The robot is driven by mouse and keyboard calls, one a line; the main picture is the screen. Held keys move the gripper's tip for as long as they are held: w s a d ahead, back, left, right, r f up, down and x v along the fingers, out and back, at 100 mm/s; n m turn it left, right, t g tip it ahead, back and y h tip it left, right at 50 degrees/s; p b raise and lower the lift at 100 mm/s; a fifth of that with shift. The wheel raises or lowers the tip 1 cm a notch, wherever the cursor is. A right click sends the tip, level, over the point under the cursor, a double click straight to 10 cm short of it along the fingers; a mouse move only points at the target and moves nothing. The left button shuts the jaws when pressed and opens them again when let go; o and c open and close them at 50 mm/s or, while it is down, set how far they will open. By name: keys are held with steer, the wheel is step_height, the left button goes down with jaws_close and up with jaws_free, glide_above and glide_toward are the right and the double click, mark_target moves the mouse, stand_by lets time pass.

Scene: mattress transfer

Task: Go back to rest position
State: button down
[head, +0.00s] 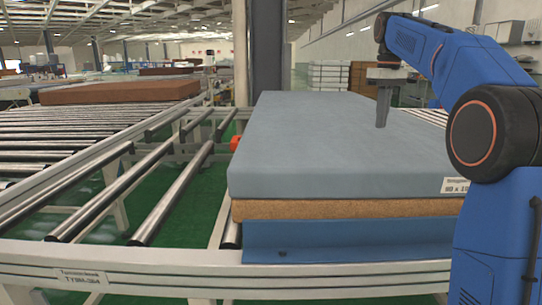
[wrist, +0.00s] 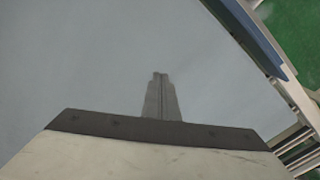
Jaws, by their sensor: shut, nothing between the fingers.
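My gripper (head: 382,122) hangs from the end of my blue arm at the right of the head view. It points down over the top of the blue-grey mattress (head: 300,130). In the wrist view my gripper (wrist: 160,78) has its fingers pressed together, with nothing between them. The mattress surface (wrist: 80,70) fills most of the wrist view behind the fingers. I cannot tell exactly how far the fingertips are above it. A white label (head: 456,185) is on the mattress's near right side.
The mattress lies on a brown layer (head: 340,209) and a blue one (head: 345,238). Roller conveyors (head: 130,200) with metal rails stand to the left. A brown mattress (head: 120,92) lies on the far left rollers. A dark column (head: 268,50) stands behind. The floor is green.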

steer(key=shift+m+t, duration=0.7)
steer(key=s+f, duration=0.1)
steer(key=s, duration=0.2)
steer(key=s+a+f, duration=0.1)
steer(key=s, duration=0.3)
steer(key=s+a, duration=0.1)
steer(key=s, duration=0.2)
steer(key=shift+s+f, duration=0.4)
steer(key=s+a+f+m+t, duration=0.2)
steer(key=s+f+m+t, duration=0.1)
steer(key=s+f, duration=2.5)
steer(key=s+m, duration=0.1)
steer(key=s, duration=0.1)
steer(key=shift+s+a, duration=0.3)
steer(key=shift+a, duration=0.05)
